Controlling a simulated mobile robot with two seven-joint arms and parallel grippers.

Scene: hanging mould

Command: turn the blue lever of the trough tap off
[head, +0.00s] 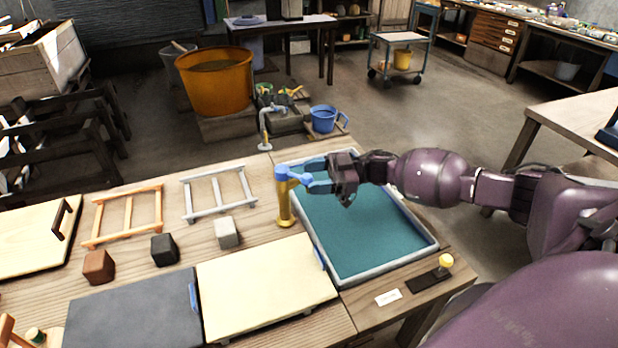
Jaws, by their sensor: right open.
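The trough tap (285,206) is a yellow brass post standing at the left edge of the trough. Its blue lever (296,178) sits on top and points right, toward my right gripper. The trough (430,243) is a grey-rimmed basin filled with flat teal water. My right gripper (312,175) is open above the trough's back left part, with its fingers pointing left at the lever's end. The lever's tip lies at or between the fingertips; I cannot tell whether they touch it. My left gripper is not in view.
Left of the tap are a pale board (265,285), a dark board (135,312), two small frames and several small blocks. A yellow knob (446,261) stands at the trough's front right. Behind the bench are a thin grey tap (266,125), a blue mug (323,119) and an orange tub (216,85).

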